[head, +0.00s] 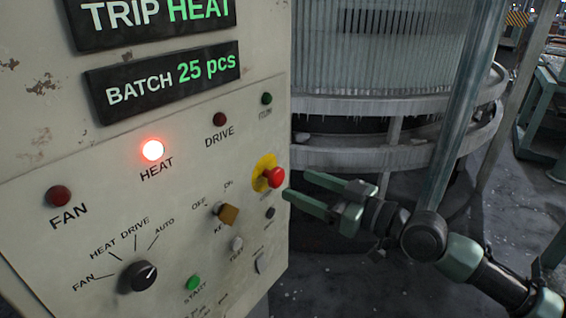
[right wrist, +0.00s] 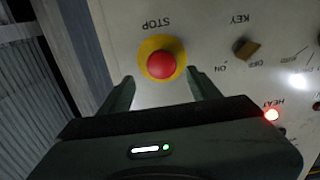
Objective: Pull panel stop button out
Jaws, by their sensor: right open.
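The red stop button (head: 276,177) sits on a yellow round plate (head: 262,170) near the right edge of the panel. In the right wrist view the red button (right wrist: 161,65) is under the label STOP, which appears upside down. My right gripper (head: 290,186) is open and empty, with its fingers pointing at the panel just right of the button. In the right wrist view its two fingertips (right wrist: 160,82) are spread on either side, a little below the button in the picture. I cannot tell whether they touch anything. My left gripper is not in view.
The panel (head: 60,150) carries a brass key (head: 228,213), a black selector knob (head: 139,275), a green START button (head: 193,283) and a lit red HEAT lamp (head: 153,150). A round caged machine (head: 395,105) stands behind my right arm.

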